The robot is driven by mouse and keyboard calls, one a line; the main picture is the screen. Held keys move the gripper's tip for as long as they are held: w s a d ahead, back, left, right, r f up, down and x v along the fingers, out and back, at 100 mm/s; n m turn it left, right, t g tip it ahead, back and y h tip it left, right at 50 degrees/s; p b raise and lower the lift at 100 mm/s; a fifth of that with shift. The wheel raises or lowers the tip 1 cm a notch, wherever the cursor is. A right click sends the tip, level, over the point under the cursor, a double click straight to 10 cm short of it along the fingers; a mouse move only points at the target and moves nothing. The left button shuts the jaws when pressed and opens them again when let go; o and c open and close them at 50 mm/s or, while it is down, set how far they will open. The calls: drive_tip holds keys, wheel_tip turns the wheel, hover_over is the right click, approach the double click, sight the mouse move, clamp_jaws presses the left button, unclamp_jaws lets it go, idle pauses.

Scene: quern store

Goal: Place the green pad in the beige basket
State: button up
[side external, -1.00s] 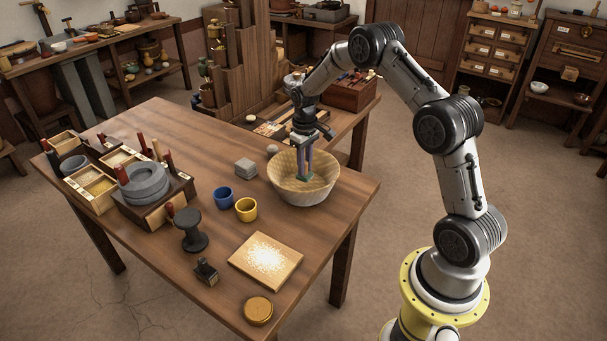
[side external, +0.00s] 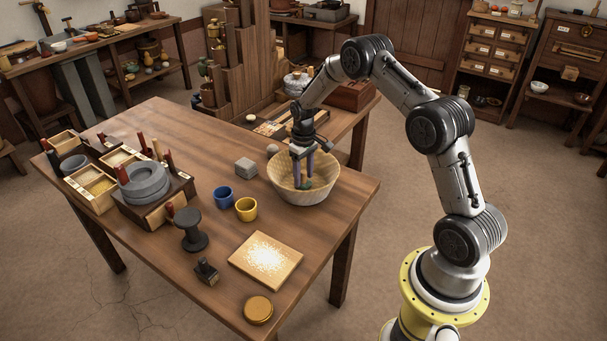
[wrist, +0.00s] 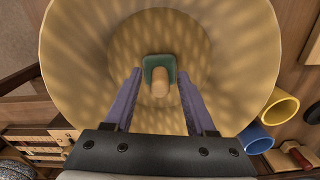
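The beige basket (side external: 322,188) is a wide, flared bowl near the table's right edge. The green pad (side external: 305,186) is low inside it; the wrist view shows the pad (wrist: 157,60) with its light wooden handle at the middle of the basket floor (wrist: 75,45). My gripper (side external: 303,181) points down into the basket. In the wrist view, the purple fingers of my gripper (wrist: 159,73) are spread, with a visible gap on each side of the pad and handle. Whether the pad lies fully flat is hard to tell.
A flour-dusted board (side external: 265,261) lies in front. A stepped wooden shelf (side external: 245,75) rises behind.

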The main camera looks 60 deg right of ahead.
sight(303, 171)
drive_tip(key=s+a+r+t, duration=0.1)
drive_tip(key=s+a+r, duration=0.15)
drive_tip(key=r, duration=0.85)
drive_tip(key=s+a+r, duration=0.1)
drive_tip(key=a+r, duration=0.3)
drive_tip(key=r, duration=0.7)
drive_tip(key=s+a+r+n+t, duration=0.1)
drive_tip(key=s+a+r+t, duration=0.1)
drive_tip(key=s+a+r, duration=0.6)
drive_tip(key=s+a+t, duration=0.1)
drive_tip(key=s+a, duration=0.2)
drive_tip(key=s, duration=0.6)
drive_tip(key=s+a+t, duration=0.1)
drive_tip(key=s+a, duration=0.2)
drive_tip(key=s, duration=0.6)
drive_tip(key=shift+f+n+t, duration=0.3)
drive_tip(key=shift+f+n, duration=0.1)
